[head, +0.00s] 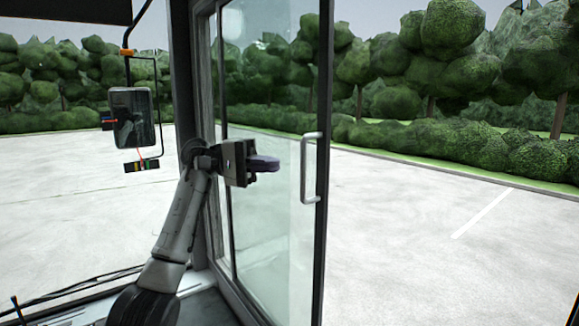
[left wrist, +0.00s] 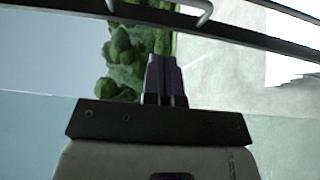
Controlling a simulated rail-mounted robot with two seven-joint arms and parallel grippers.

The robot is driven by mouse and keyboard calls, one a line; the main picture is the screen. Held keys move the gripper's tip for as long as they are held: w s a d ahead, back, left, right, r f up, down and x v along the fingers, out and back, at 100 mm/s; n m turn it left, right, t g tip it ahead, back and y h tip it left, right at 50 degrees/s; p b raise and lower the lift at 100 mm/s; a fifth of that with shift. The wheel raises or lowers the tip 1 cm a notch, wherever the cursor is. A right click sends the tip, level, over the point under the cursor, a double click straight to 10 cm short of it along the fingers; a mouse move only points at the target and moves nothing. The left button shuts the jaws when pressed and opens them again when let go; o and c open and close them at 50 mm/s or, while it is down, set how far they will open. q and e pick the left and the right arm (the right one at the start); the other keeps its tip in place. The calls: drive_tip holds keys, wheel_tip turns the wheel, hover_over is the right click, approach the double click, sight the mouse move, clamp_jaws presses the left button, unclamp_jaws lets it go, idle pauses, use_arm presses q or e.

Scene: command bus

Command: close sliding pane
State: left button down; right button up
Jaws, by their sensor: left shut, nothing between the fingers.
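The sliding pane (head: 262,215) is a clear glass panel in a dark frame, standing in the middle of the head view. A light vertical bar handle (head: 304,168) is fixed near its right edge. My left gripper (head: 268,164) is shut and empty, in front of the glass and to the left of the handle, apart from it. In the left wrist view my left gripper (left wrist: 165,75) points toward the dark pane frame (left wrist: 235,32), with part of the handle (left wrist: 203,10) at the top edge. My right gripper is not in view.
To the right of the pane is a wide open gap onto pale pavement (head: 430,225) and hedges (head: 500,155). A bus mirror (head: 133,118) hangs outside at the left. A dark window post (head: 186,90) stands left of the pane.

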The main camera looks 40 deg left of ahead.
use_arm(q)
drive_tip(key=d+p, duration=0.1)
drive_tip(key=d, duration=0.5)
drive_tip(key=shift+s+d, duration=0.15)
drive_tip(key=shift+s, duration=0.2)
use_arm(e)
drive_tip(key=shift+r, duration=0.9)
